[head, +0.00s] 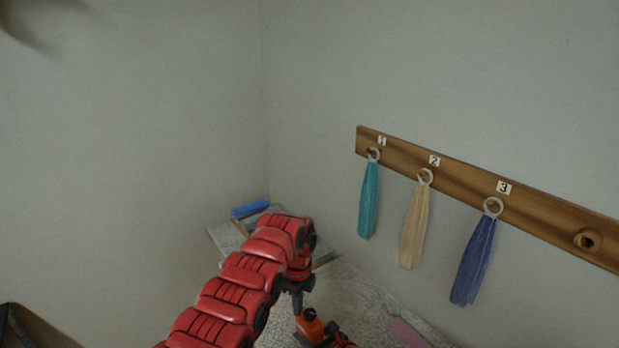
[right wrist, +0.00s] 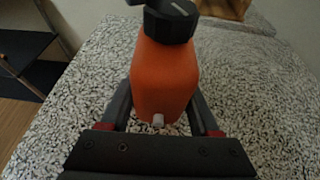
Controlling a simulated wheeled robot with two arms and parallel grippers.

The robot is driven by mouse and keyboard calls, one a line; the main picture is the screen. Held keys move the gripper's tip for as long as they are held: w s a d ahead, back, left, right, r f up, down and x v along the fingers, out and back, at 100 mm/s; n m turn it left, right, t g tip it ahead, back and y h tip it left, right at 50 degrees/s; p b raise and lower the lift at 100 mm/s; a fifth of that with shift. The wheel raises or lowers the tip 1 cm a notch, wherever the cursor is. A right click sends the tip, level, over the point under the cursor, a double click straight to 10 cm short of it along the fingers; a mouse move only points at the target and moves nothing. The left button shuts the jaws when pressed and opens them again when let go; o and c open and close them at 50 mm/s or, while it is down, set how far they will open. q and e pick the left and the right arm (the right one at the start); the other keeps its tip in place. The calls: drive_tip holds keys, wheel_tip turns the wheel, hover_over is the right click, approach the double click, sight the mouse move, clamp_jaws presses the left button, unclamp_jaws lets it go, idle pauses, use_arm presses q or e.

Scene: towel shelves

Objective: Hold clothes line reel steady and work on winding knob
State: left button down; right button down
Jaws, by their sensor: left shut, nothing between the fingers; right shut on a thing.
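The clothes line reel (head: 306,326) has an orange body and a black winding knob with a pale line across its top. The reel also shows in the right wrist view (right wrist: 163,82), with the winding knob (right wrist: 171,20) at the top of the frame. My right gripper (right wrist: 160,106) is shut on the orange body, one dark finger on each side. In the head view my left gripper (head: 297,302) is shut and empty, pointing down just above the reel beside the knob. I cannot tell whether it touches the knob. The red left arm hides part of the worktop.
A speckled worktop (right wrist: 70,115) lies under the reel. A blue item (head: 250,209) is on a grey surface behind the left arm. A pink item (head: 408,333) lies at the right. A wooden rail (head: 460,174) holds teal, beige and blue towels on the wall.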

use_arm(q)
drive_tip(key=shift+s+d, duration=0.2)
drive_tip(key=shift+d, duration=0.6)
use_arm(e)
drive_tip(key=shift+a, duration=0.15)
idle(0.7)
use_arm(q)
drive_tip(key=shift+a, duration=0.3)
use_arm(e)
drive_tip(key=shift+s, duration=0.1)
use_arm(q)
drive_tip(key=shift+w+a+r, duration=0.1)
drive_tip(key=shift+r, duration=0.15)
wheel_tip(320, 180, up, 6)
drive_tip(key=shift+a+f, duration=0.15)
drive_tip(key=shift+f, duration=0.05)
drive_tip(key=shift+a+f, duration=0.2)
drive_tip(key=shift+f, duration=2.8)
